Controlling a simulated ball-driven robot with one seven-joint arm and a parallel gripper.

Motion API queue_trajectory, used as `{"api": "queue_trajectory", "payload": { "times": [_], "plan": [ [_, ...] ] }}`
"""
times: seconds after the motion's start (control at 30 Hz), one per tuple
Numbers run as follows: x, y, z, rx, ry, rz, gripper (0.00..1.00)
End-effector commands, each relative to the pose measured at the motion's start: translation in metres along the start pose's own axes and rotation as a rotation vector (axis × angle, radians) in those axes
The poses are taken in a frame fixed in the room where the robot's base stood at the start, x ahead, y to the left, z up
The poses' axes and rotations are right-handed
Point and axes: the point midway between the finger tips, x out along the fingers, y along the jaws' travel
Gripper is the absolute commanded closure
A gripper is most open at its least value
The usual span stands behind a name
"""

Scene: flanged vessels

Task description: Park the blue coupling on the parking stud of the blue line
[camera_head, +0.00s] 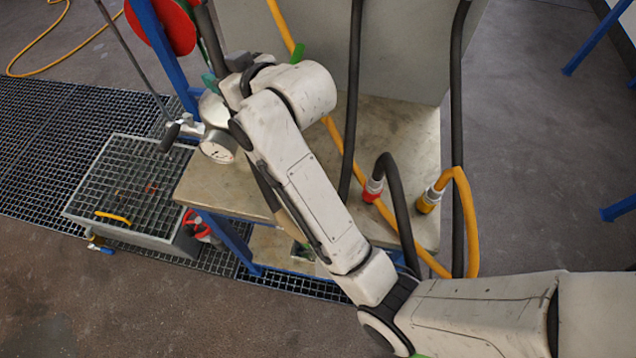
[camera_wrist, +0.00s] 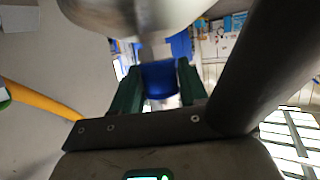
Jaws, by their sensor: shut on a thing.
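In the wrist view, the green fingers of my gripper (camera_wrist: 160,66) are shut on the blue coupling (camera_wrist: 159,82), which sits between both fingertips. A rounded metal surface (camera_wrist: 130,14) is close above the coupling; I cannot tell whether they touch. In the head view my arm hides the blue coupling and most of the gripper; only a bit of green shows near the blue post. I cannot make out the parking stud of the blue line in either view.
A red coupling (camera_head: 372,189) and a yellow coupling (camera_head: 427,201) with hoses stand on the bench's right. A thick dark hose or pipe (camera_wrist: 268,62) crosses the wrist view's right. A grated box (camera_head: 135,187) stands left.

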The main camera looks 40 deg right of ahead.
Motion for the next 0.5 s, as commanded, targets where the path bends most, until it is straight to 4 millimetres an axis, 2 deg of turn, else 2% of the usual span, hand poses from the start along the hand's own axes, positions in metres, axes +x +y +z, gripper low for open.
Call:
{"api": "queue_trajectory", "payload": {
  "times": [0.5],
  "plan": [
    [-0.007,0.0,-0.019,0.001,0.006,0.001,1.0]
  ]
}}
